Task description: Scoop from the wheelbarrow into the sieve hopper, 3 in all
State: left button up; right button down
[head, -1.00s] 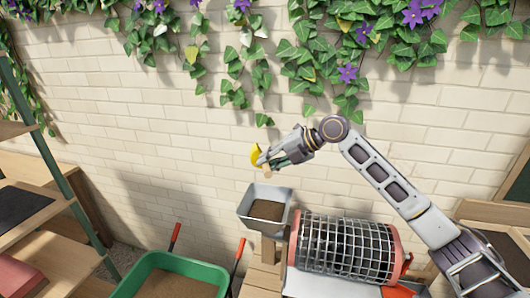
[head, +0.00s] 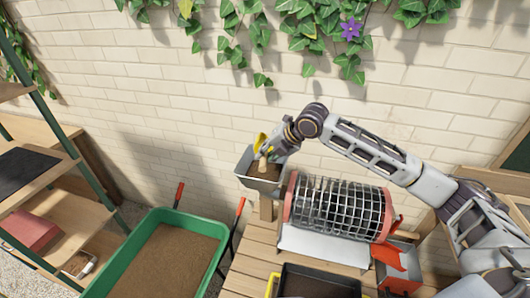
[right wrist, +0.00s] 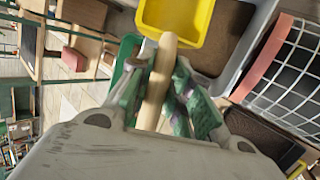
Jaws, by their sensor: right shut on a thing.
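My right gripper (head: 276,148) is shut on the wooden handle (right wrist: 157,80) of a yellow scoop (head: 260,140). It holds the scoop over the grey sieve hopper (head: 258,184), close to its rim. In the right wrist view the scoop's yellow bowl (right wrist: 178,18) shows no soil in its visible part; its far end is cut off. Brown soil lies in the hopper, partly hidden by gripper and scoop. The green wheelbarrow (head: 122,252) with red handles stands at the lower left, holding a broad bed of brown material. My left gripper is out of view.
A mesh sieve drum (head: 338,208) with red end rings lies right of the hopper. Shelves stand at the left; a brick wall is behind.

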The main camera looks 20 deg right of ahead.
jog(key=shift+h, duration=0.4)
jog(key=shift+a+r+h, duration=0.1)
jog(key=shift+h, duration=0.2)
jog(key=shift+a+r+h+p, duration=0.1)
jog(key=shift+a+h+p, duration=0.05)
jog(key=shift+h+p, duration=0.2)
jog(key=shift+w+a+r+n+g+h+p, duration=0.15)
jog(key=shift+a+n+g+h+p, duration=0.25)
jog(key=shift+h, duration=0.75)
jog(key=shift+a+g+h, duration=0.3)
jog(key=shift+h, duration=0.4)
jog(key=shift+w+a+n+g+h+b, duration=0.15)
jog(key=shift+a+n+h+b, duration=0.1)
jog(key=shift+h, duration=0.35)
jog(key=shift+a+n+g+h+b, duration=0.1)
jog(key=shift+n+g+h+b, duration=0.1)
jog(key=shift+h, duration=0.4)
jog(key=shift+r, duration=0.1)
